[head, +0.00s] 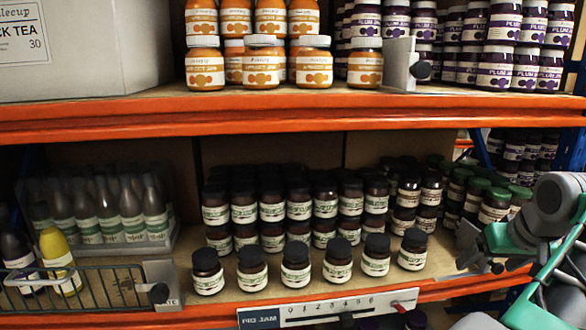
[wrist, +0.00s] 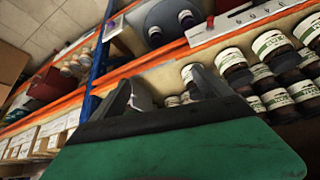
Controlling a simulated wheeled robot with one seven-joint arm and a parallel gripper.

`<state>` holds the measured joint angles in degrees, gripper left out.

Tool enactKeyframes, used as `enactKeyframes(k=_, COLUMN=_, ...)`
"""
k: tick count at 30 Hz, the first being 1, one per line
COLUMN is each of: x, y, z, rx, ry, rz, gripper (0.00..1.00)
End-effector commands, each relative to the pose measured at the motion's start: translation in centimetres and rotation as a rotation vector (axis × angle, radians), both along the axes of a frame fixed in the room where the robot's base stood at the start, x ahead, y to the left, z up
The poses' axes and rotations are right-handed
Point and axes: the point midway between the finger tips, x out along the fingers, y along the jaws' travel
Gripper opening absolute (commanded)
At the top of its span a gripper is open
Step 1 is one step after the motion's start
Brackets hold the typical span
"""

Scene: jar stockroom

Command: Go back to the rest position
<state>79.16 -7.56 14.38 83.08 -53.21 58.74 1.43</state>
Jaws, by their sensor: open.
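My gripper (wrist: 163,78) shows in the wrist view as two dark fingers standing apart above a green body. The gap between them is empty, with orange shelf edge and small jars beyond.
Dark jars (head: 338,260) stand in a front row on the middle shelf, with stacked jars behind. A wire basket (head: 95,290) is at left. Orange-label jars (head: 205,70) and plum jam jars (head: 495,68) stand above. An orange beam (head: 250,120) crosses the view.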

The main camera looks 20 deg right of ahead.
Motion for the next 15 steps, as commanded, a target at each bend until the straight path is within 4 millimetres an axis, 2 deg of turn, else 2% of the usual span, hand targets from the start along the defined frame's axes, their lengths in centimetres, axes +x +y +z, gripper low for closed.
enactKeyframes(k=5, x=-1.3, y=-1.0, z=-3.5, rx=0.069, ry=0.003, rz=-0.127, gripper=0.88)
enactKeyframes(k=9, x=-3.0, y=-1.1, z=-7.2, rx=0.139, ry=0.023, rz=-0.251, gripper=0.88)
enactKeyframes(k=13, x=-5.4, y=-0.2, z=-10.9, rx=0.198, ry=0.055, rz=-0.385, gripper=0.88)
enactKeyframes(k=15, x=-6.0, y=1.3, z=-12.9, rx=0.225, ry=0.082, rz=-0.437, gripper=0.88)
